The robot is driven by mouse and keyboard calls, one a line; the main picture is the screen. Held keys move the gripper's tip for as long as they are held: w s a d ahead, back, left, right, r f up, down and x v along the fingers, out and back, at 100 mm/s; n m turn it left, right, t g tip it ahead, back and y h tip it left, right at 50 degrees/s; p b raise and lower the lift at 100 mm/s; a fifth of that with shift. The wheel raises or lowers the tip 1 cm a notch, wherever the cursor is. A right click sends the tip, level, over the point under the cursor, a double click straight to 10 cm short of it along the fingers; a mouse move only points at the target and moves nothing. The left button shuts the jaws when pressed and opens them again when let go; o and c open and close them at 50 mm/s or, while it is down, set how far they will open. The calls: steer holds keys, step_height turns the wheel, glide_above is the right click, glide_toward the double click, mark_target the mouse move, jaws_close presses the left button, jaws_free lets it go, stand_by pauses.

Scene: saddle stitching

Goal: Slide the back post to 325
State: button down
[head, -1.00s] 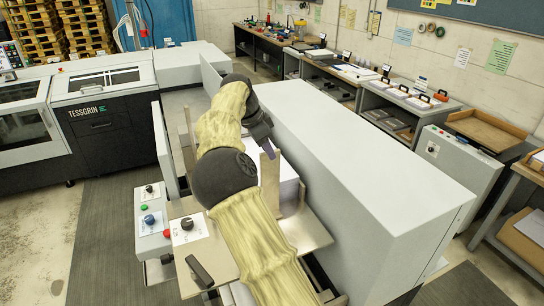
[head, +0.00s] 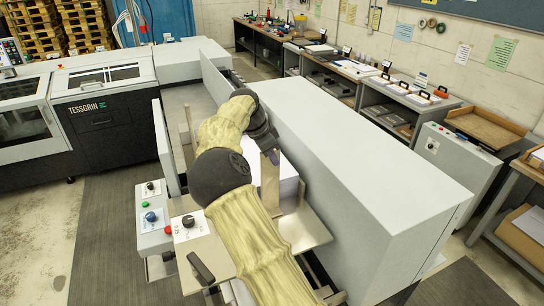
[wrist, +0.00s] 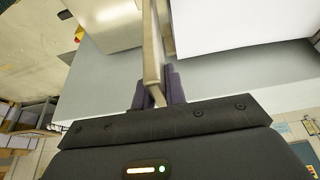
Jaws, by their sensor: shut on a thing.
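The back post (head: 270,185) is a flat upright tan metal plate at the near side of a stack of white sheets (head: 288,172), in the middle of the head view. My gripper (head: 272,157) is at the upper part of the post. In the wrist view the post (wrist: 152,45) shows edge-on as a long bar. The two dark purple fingertips of my gripper (wrist: 157,88) lie on either side of it, shut on it. The white stack (wrist: 220,25) is close beside it. I cannot read any scale or number by the post.
A long grey cabinet (head: 360,170) runs along the right of the post. A control box (head: 152,215) with buttons and a panel with a black knob (head: 188,221) stand at the left. Another metal plate (head: 302,230) lies in front of the stack.

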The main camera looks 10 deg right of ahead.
steer(key=shift+w+a, duration=0.25)
steer(key=shift+w, duration=0.95)
steer(key=c, duration=1.4)
jaws_free()
steer(key=shift+c, duration=0.2)
steer(key=shift+r, duration=0.1)
